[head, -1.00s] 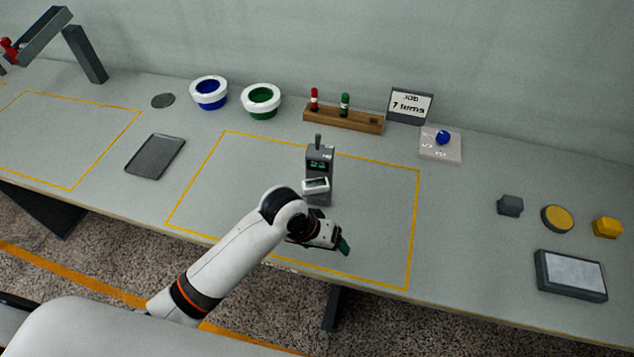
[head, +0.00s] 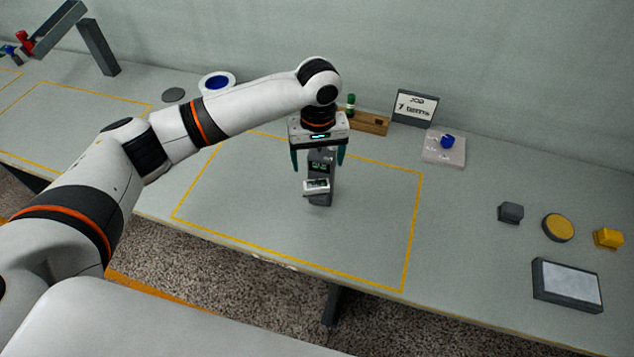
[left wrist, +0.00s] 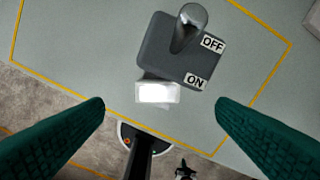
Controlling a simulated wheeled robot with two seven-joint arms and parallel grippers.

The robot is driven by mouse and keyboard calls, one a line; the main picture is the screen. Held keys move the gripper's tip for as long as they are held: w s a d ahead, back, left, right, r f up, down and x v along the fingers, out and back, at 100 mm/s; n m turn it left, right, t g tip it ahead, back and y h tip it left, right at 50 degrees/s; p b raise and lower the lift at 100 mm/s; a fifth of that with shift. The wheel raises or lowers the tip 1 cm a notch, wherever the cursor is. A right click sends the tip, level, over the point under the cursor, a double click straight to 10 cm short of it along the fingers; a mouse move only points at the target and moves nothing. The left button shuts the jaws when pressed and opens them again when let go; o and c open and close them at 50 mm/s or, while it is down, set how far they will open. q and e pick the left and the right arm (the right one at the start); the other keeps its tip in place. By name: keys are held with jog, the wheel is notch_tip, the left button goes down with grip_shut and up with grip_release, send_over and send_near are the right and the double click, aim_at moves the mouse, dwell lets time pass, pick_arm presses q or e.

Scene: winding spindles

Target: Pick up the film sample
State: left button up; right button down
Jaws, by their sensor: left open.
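I cannot tell for sure whether this is the film sample. My left gripper (head: 318,158) is open and points down over the device, its green fingers apart on either side. Nothing is between the fingertips. My right gripper is not in view.
Behind my arm stand a blue-centred white ring (head: 215,83) and a wooden rack (head: 372,123) with a green peg. A sign (head: 415,107), a pale block with a blue knob (head: 444,148) and a dark-framed pad (head: 567,284) lie right.

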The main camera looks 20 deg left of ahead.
aim_at(317, 184)
pick_arm(q)
notch_tip(317, 184, down, 2)
jog(key=shift+s+f+p, duration=0.1)
jog(key=shift+f+p, duration=0.45)
jog(key=shift+f, duration=0.05)
jog(key=f, duration=0.1)
jog(key=f+p, duration=0.1)
jog(key=f, duration=0.1)
jog(key=shift+s+f, duration=0.2)
jog(key=shift+f, duration=0.5)
jog(key=shift+c, duration=0.2)
jog(key=c, duration=1)
